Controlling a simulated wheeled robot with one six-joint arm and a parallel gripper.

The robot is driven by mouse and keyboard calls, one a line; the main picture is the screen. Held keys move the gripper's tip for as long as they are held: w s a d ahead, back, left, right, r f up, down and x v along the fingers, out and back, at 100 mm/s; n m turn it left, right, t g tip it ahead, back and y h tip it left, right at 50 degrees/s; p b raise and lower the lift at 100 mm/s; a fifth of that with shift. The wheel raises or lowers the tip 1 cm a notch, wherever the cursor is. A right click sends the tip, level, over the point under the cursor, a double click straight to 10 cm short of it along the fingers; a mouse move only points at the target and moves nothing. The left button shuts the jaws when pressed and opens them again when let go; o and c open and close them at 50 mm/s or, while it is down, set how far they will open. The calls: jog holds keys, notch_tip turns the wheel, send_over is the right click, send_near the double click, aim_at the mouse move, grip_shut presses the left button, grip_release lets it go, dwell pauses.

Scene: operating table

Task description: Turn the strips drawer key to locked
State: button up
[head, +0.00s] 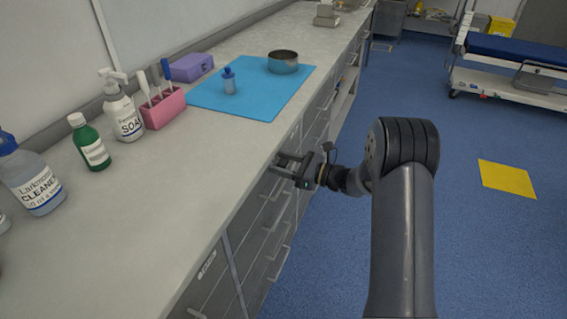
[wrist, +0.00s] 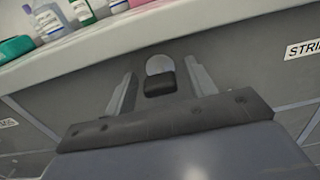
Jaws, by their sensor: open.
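In the wrist view a dark key (wrist: 160,85) sits at a round silver lock plate (wrist: 159,65) on a grey drawer front (wrist: 75,85). A white label reading "STRI" (wrist: 303,48), cut off by the frame edge, is to the right. My gripper (wrist: 161,82) is open, with one finger on each side of the key and visible gaps between. I cannot tell whether the key stands at locked. In the head view my gripper (head: 283,166) is at the cabinet front just under the counter edge; the key is not discernible there.
The counter (head: 170,185) overhangs close above my gripper. On it stand a soap bottle (head: 121,108), a green bottle (head: 90,143), a cleaner bottle (head: 32,176), and a blue mat (head: 255,101) with a metal bowl (head: 283,62). Drawer handles (head: 278,262) stick out below.

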jog(key=shift+c, duration=0.3)
jog(key=c, duration=0.9)
jog(key=shift+f+n+b, duration=0.1)
jog(key=shift+n+b, duration=0.2)
jog(key=shift+b, duration=0.25)
jog(key=n+b, duration=0.1)
jog(key=b, duration=0.1)
jog(key=n+b, duration=0.1)
jog(key=b, duration=0.1)
jog(key=shift+f+n, duration=0.25)
jog(key=shift+n, duration=0.05)
jog(key=n+b, duration=0.5)
jog(key=b, duration=0.3)
jog(key=shift+b, duration=0.3)
jog(key=n+b, duration=0.5)
jog(key=b, duration=0.3)
jog(key=shift+n, duration=0.4)
jog(key=n+b, duration=0.3)
jog(key=b, duration=0.2)
jog(key=shift+r+n, duration=0.15)
jog(key=shift+n, duration=0.25)
jog(key=shift+r, duration=0.1)
